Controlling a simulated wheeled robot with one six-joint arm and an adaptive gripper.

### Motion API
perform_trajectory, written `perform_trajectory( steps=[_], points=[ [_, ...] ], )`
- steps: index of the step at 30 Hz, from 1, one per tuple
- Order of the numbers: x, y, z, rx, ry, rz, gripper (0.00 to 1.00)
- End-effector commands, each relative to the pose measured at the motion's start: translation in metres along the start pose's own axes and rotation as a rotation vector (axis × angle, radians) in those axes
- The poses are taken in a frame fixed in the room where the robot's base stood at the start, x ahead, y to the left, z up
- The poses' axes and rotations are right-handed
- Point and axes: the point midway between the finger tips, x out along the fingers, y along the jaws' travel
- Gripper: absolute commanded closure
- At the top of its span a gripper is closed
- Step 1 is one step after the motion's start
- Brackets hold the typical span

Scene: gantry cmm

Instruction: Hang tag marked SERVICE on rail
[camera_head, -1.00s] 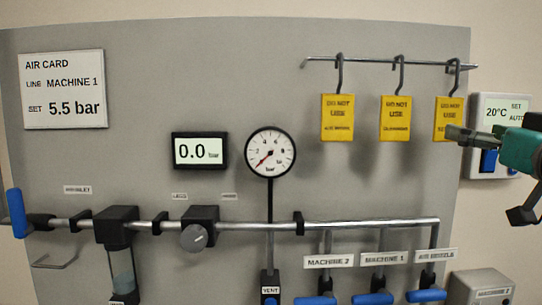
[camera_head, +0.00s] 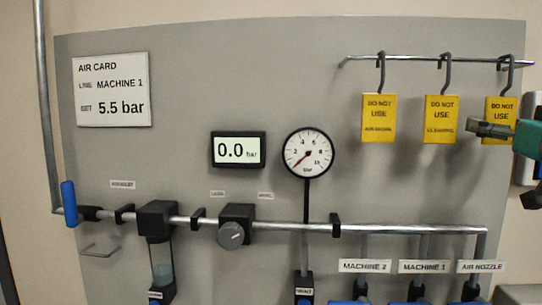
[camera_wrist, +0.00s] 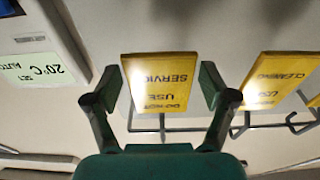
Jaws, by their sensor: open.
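The yellow SERVICE tag (camera_wrist: 160,88) is upside down in the wrist view, between the two fingers of my open gripper (camera_wrist: 161,80). In the head view this tag (camera_head: 501,105) is the rightmost of three and hangs by a dark hook from the rail (camera_head: 430,59). My gripper (camera_head: 490,128) overlaps its lower part there, hiding its lower line. I see no clear finger contact. The CLEANING tag (camera_head: 441,119) and another DO NOT USE tag (camera_head: 378,118) hang to its left; the CLEANING tag also shows in the wrist view (camera_wrist: 276,82).
The grey panel carries a 0.0 bar display (camera_head: 238,150), a round gauge (camera_head: 308,152) and an air card (camera_head: 112,90). A pipe (camera_head: 400,229) with labelled valves runs below the tags. A thermostat box (camera_wrist: 38,50) is beside the SERVICE tag.

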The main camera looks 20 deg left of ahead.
Motion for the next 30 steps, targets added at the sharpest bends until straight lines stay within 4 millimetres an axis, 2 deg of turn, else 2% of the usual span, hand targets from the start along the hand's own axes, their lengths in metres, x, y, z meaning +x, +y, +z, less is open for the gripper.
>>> perform_trajectory(
  steps=[2,7,16,30],
  points=[
    [0.000,0.000,0.000,0.000,0.000,0.000,0.19],
    [0.000,0.000,0.000,0.000,0.000,0.000,0.61],
    [0.000,0.000,-0.002,0.000,0.001,0.000,0.62],
    [0.002,0.000,-0.017,-0.001,0.001,0.000,0.62]
  ],
)
